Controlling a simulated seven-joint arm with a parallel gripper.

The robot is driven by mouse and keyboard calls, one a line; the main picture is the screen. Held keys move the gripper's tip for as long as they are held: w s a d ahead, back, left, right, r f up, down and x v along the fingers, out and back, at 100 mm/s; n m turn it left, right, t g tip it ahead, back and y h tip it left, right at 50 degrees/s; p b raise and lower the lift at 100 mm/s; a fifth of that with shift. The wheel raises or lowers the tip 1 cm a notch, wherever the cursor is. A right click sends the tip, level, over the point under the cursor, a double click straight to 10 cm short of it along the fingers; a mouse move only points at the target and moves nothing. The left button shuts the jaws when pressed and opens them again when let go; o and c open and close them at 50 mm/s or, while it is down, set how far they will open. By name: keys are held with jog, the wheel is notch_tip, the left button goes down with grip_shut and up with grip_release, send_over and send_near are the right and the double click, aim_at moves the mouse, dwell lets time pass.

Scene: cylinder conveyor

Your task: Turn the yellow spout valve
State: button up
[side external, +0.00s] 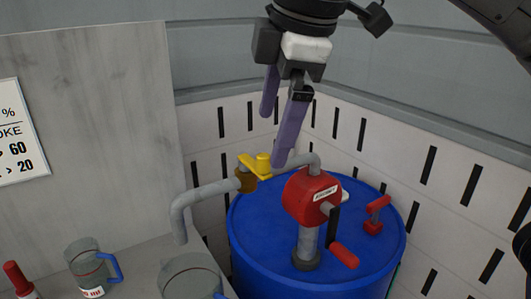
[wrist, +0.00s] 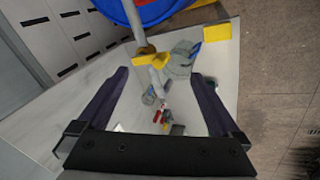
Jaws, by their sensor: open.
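The yellow spout valve (side external: 256,166) sits on the grey spout pipe (side external: 212,191), above a brown collar at the left edge of the blue barrel. It has a flat lever and a short round knob. My gripper (side external: 272,138) hangs above and close to the valve, with its two purple fingers apart and nothing held. In the wrist view, the valve (wrist: 148,58) appears just past the fingertips and between them, left of the centre of my gripper (wrist: 160,73). Whether a finger touches the valve cannot be told.
The blue barrel (side external: 285,278) carries a red pump (side external: 309,197) with a red handle (side external: 344,255) beside the valve. Glass jugs (side external: 88,266) stand below the spout on a grey counter. A slotted white wall (side external: 345,135) runs behind. A yellow block (wrist: 217,32) shows in the wrist view.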

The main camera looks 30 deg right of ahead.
aim_at(264, 155)
jog(key=shift+x, duration=3.2)
jog(key=shift+w, duration=0.1)
grip_shut()
jog(key=shift+r, duration=0.1)
jog(key=c, duration=1.1)
grip_release()
jog(key=shift+c, duration=0.2)
